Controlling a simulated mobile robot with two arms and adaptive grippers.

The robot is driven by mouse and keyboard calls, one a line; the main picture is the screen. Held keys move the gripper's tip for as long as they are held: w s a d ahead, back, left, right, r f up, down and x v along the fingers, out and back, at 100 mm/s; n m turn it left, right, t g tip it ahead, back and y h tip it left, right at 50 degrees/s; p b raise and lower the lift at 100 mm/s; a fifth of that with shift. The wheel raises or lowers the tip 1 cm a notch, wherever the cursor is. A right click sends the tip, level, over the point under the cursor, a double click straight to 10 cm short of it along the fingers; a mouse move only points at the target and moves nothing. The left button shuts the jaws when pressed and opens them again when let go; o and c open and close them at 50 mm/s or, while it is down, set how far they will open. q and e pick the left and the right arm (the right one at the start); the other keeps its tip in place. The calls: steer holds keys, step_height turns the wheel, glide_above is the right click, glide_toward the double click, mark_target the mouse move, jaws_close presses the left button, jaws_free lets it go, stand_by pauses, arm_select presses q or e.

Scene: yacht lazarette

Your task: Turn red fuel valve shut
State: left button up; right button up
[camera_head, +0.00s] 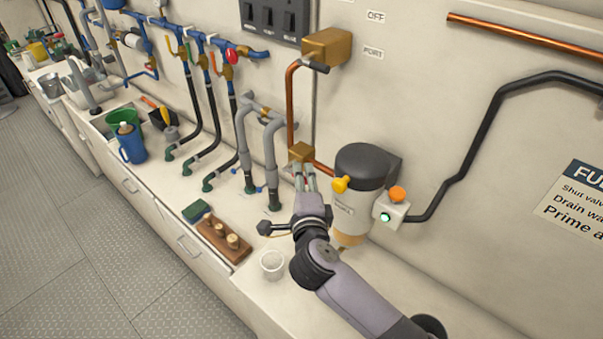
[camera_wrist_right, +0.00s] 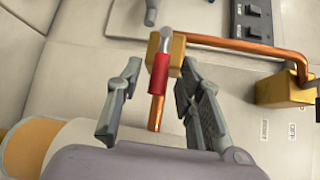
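The red fuel valve handle (camera_wrist_right: 159,75) has a grey metal end and sits beside a brass valve block (camera_wrist_right: 178,48) on a copper pipe in the right wrist view. In the head view the brass block (camera_head: 301,152) is on the wall above the counter, and my fingers mostly hide the handle. My right gripper (camera_head: 304,173) reaches up to it. In the wrist view my right gripper (camera_wrist_right: 160,72) is open, with one finger on each side of the red handle and a visible gap to both. My left gripper is not in view.
A dark-topped filter (camera_head: 362,165) with a yellow knob stands right of the gripper. A switch box (camera_head: 391,208) with a green light is beside it. Grey pipes (camera_head: 244,140) rise close on the left. A clear cup (camera_head: 272,264) and wooden block (camera_head: 223,240) sit on the counter.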

steer(key=shift+w+d+f, duration=0.1)
steer(key=shift+w+f, duration=0.15)
steer(key=shift+w, duration=0.55)
steer(key=shift+s+r, duration=0.1)
steer(key=shift+s, duration=0.05)
steer(key=shift+c, duration=1.2)
jaws_close()
